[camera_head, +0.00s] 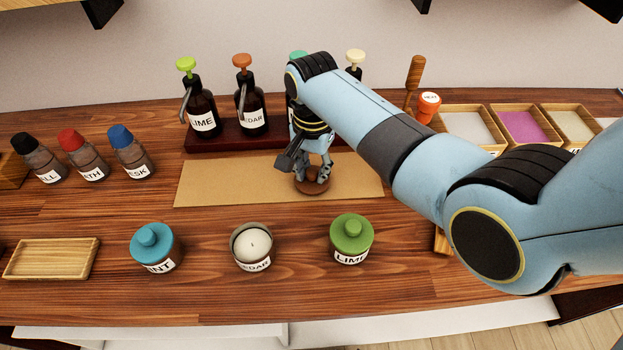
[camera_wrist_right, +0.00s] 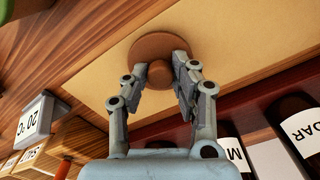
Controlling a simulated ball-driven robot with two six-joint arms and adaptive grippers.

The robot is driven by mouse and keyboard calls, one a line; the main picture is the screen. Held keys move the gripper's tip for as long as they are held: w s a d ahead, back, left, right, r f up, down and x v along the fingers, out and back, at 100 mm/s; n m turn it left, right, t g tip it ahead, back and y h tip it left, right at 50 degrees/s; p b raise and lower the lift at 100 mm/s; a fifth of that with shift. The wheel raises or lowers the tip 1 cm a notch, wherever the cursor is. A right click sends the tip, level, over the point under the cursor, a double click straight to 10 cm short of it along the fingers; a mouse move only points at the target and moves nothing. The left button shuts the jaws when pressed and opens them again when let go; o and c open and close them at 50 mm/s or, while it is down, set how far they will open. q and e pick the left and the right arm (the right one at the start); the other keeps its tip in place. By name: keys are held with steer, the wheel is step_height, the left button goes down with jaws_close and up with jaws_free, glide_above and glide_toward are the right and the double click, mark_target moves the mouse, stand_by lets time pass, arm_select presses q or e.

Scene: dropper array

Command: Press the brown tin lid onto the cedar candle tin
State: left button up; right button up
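The brown tin lid (camera_head: 313,187) lies on the tan mat, and its round knob shows in the wrist view (camera_wrist_right: 160,73). My right gripper (camera_head: 313,178) is right over the lid, pointing down. In the wrist view its two fingers (camera_wrist_right: 160,68) stand on either side of the knob and look apart from it; contact is hard to judge. The cedar candle tin (camera_head: 252,247) stands uncovered on the wooden counter, in front of the mat and to the left of the lid, with pale wax and a wick visible. My left gripper is not in view.
A teal-lidded tin (camera_head: 152,247) and a green-lidded tin (camera_head: 351,239) flank the cedar tin. Pump bottles stand on a dark rack (camera_head: 228,140) behind the tan mat (camera_head: 225,182). Small bottles (camera_head: 85,157) and a wooden tray (camera_head: 51,259) are at left. The mat's left half is clear.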

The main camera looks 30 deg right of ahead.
mark_target(312, 172)
steer(key=shift+r+p, duration=0.65)
steer(key=shift+r, duration=0.6)
jaws_close()
steer(key=shift+r, duration=1.3)
